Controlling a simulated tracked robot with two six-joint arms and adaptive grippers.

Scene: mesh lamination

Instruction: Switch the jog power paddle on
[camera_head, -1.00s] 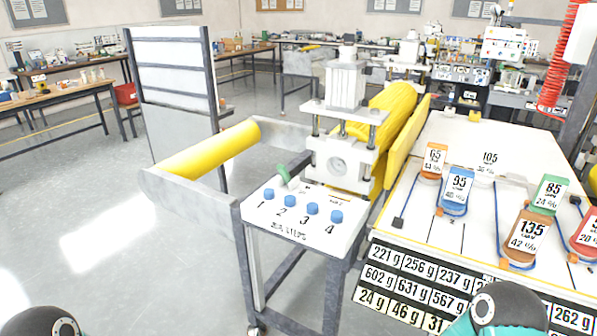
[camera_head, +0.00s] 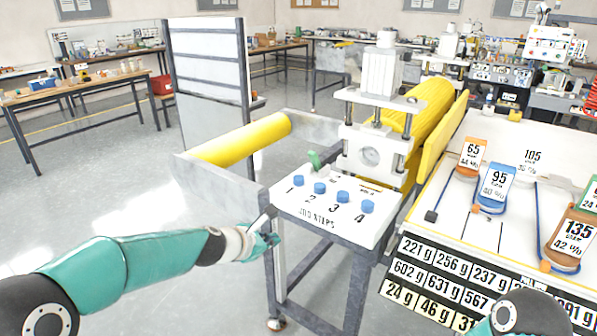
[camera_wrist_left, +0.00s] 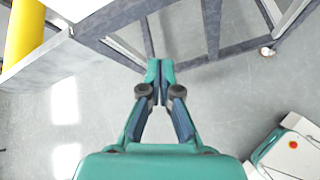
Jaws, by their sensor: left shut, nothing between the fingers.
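The jog panel (camera_head: 330,222) is a white sloped top with several blue buttons numbered 1 to 4. The green paddle (camera_head: 315,161) stands up at the panel's back left, behind the buttons; I cannot tell its on or off position. My left gripper (camera_head: 274,240) is beside the panel's front left corner, lower than the paddle and apart from it. In the left wrist view its two fingers (camera_wrist_left: 153,82) are together, shut and empty, with the frame and floor beyond. The paddle is not seen there. My right gripper is out of view.
The yellow roller (camera_head: 240,141) and its metal side frame (camera_head: 215,180) lie left of the panel. The press unit (camera_head: 372,150) rises right behind the paddle. A white table (camera_head: 470,215) with tagged straps stands to the right. Open floor lies to the left.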

